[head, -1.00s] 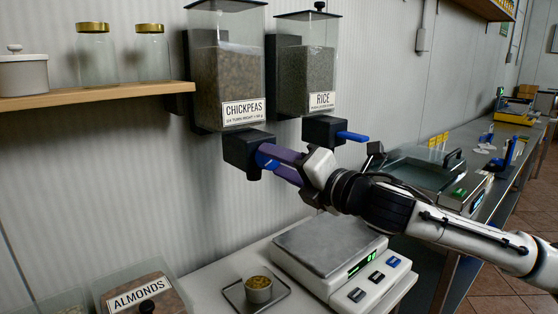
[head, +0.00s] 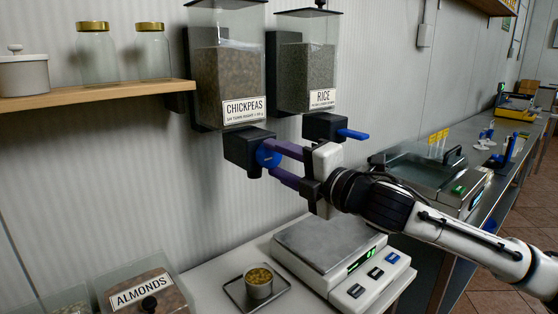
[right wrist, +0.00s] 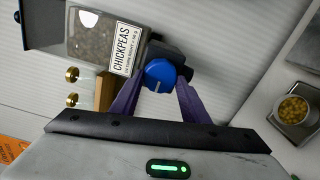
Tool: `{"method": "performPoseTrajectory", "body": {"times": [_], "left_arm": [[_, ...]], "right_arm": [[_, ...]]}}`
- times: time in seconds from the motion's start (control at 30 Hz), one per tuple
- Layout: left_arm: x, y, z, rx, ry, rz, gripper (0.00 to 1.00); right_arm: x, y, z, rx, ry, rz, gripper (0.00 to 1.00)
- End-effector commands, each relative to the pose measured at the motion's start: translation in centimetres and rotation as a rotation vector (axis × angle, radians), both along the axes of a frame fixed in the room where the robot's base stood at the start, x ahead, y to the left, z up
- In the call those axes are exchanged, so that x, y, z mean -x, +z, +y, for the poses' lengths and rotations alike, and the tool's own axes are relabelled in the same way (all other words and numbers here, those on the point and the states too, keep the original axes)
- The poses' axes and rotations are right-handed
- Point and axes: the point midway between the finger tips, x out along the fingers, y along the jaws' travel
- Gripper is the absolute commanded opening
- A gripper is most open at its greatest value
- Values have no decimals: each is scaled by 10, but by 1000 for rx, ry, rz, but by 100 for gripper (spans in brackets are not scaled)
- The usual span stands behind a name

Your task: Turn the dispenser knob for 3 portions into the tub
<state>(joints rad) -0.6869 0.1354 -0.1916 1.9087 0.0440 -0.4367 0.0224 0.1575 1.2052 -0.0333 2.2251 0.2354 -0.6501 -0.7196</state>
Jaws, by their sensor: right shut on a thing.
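The chickpeas dispenser (head: 228,80) hangs on the wall, with a black outlet block and a round blue knob (head: 266,158) at its front. My right gripper (head: 272,158) is shut on this knob, one purple finger above it and one below. In the right wrist view the knob (right wrist: 160,75) sits between the fingertips, with a pale line across its face. The tub (head: 259,284), a small metal cup holding yellowish chickpeas, stands on a small square tray (head: 236,297) below the outlet. It also shows in the right wrist view (right wrist: 293,110). My left gripper is out of view.
A rice dispenser (head: 307,75) with a blue lever hangs just right of the chickpeas. A scale (head: 330,250) with a lit green display stands right of the tub. An almonds bin (head: 140,290) is at lower left. A shelf with jars (head: 97,52) is at upper left.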

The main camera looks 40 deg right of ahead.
Motion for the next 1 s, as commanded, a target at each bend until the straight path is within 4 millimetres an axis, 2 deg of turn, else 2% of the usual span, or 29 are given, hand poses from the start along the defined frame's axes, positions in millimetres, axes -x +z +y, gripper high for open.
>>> {"method": "performPoseTrajectory", "body": {"times": [0.2, 0.23, 0.3, 0.33, 0.73, 1.0], "left_arm": [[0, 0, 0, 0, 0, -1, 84], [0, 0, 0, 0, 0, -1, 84], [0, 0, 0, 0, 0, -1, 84], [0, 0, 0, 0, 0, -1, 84], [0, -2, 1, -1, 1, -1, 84], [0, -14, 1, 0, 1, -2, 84]], "right_arm": [[0, 0, 0, 1, 0, 1, 19], [0, 0, 0, 1, 0, 1, 47], [0, 0, 0, 1, 0, 1, 58], [0, 0, 0, 2, 0, 1, 60], [3, -2, -1, 2, -1, 2, 60], [23, -5, -2, 5, -2, 4, 60]]}}
